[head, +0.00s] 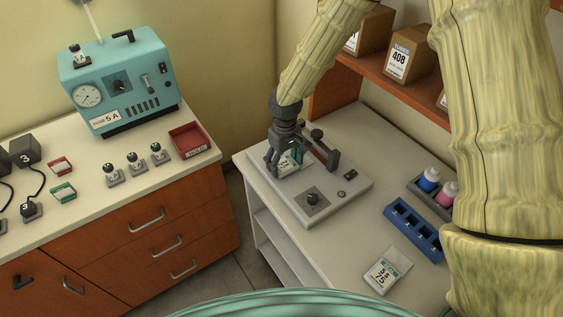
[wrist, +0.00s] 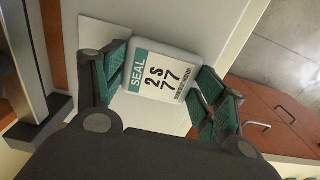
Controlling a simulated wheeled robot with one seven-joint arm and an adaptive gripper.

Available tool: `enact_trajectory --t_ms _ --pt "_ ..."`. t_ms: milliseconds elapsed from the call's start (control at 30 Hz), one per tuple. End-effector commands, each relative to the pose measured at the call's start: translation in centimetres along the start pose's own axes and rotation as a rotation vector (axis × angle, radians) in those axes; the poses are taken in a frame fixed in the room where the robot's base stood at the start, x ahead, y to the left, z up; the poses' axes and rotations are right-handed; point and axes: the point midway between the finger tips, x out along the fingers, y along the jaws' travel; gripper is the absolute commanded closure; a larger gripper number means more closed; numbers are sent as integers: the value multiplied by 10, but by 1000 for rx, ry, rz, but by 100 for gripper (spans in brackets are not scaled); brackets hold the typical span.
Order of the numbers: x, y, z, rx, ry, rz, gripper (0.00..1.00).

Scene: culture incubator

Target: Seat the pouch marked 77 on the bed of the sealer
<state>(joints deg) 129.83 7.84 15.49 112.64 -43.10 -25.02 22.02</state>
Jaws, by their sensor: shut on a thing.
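In the head view the gripper (head: 284,162) and part of the pouch (head: 290,165) are at the far left part of the grey sealer (head: 335,190). The pouch is over the sealer's pale bed (wrist: 95,32). I cannot tell whether it touches the bed. The sealer's dark arm (head: 325,150) stands just right of the gripper.
Another pouch, marked 75 (head: 387,270), lies at the table's front. A blue rack (head: 412,230) and a grey rack with bottles (head: 432,190) stand to the right. Shelf boxes (head: 408,55) are behind. A teal machine (head: 118,80) and red tray (head: 190,139) occupy the left counter.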

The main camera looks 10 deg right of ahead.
Motion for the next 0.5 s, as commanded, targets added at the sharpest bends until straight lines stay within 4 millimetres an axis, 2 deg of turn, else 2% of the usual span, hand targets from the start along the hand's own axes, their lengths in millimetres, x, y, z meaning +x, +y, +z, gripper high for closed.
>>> enact_trajectory --t_ms 200,500 --pt "0 18 2 1 -1 -1 53" --pt "1 33 5 -3 -2 0 53"
